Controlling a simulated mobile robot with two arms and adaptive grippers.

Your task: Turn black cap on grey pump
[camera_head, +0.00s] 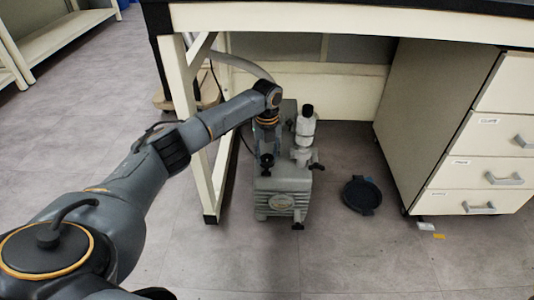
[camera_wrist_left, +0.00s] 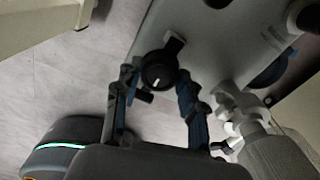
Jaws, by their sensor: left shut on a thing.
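The grey pump (camera_head: 283,190) stands on the floor under the bench; its grey top shows in the left wrist view (camera_wrist_left: 215,35). The black cap (camera_wrist_left: 157,70) is a round knob with a pale mark on the pump's top. In the head view the black cap (camera_head: 266,161) sits just below my left gripper (camera_head: 267,150). My left gripper (camera_wrist_left: 155,78) reaches down from above, its two fingers on either side of the cap and shut on it. Part of the cap's sides is hidden by the fingers. My right gripper is in neither view.
A white fitting with a black top (camera_head: 306,125) stands on the pump just right of my gripper. The bench leg (camera_head: 212,190) is close on the left. A dark round object (camera_head: 362,195) lies on the floor near the drawer cabinet (camera_head: 440,130). Floor in front is clear.

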